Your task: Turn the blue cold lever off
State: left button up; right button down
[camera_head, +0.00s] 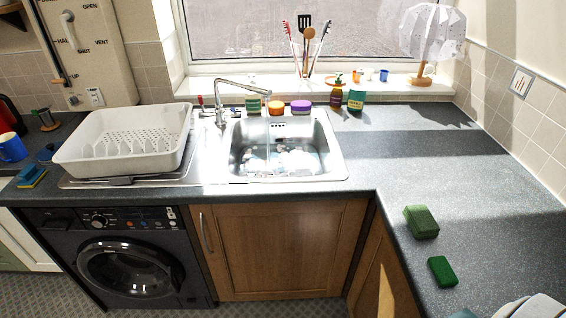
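The chrome tap (220,104) stands at the back left of the sink (338,160), and its spout reaches over the basin. A lever with a red mark (201,101) shows on the tap's left side. The blue cold lever is too small to make out clearly at the tap's right side, so I cannot tell its angle. A thin pale stream seems to fall from the spout into the basin, where bright, broken patches show. Neither of my grippers is in view, and nothing touches the tap.
A white dish rack (72,160) stands left of the tap. Several tubs and bottles, including a green bottle (356,100), stand behind the sink. Two green sponges (421,222) (442,271) lie on the right worktop. A white object (535,307) is cut off at bottom right.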

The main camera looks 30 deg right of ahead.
aim_at(235, 114)
jog(key=i+j+z, duration=0.1)
jog(key=i, duration=0.3)
jog(key=i+j+z, duration=0.1)
jog(key=i+j, duration=0.3)
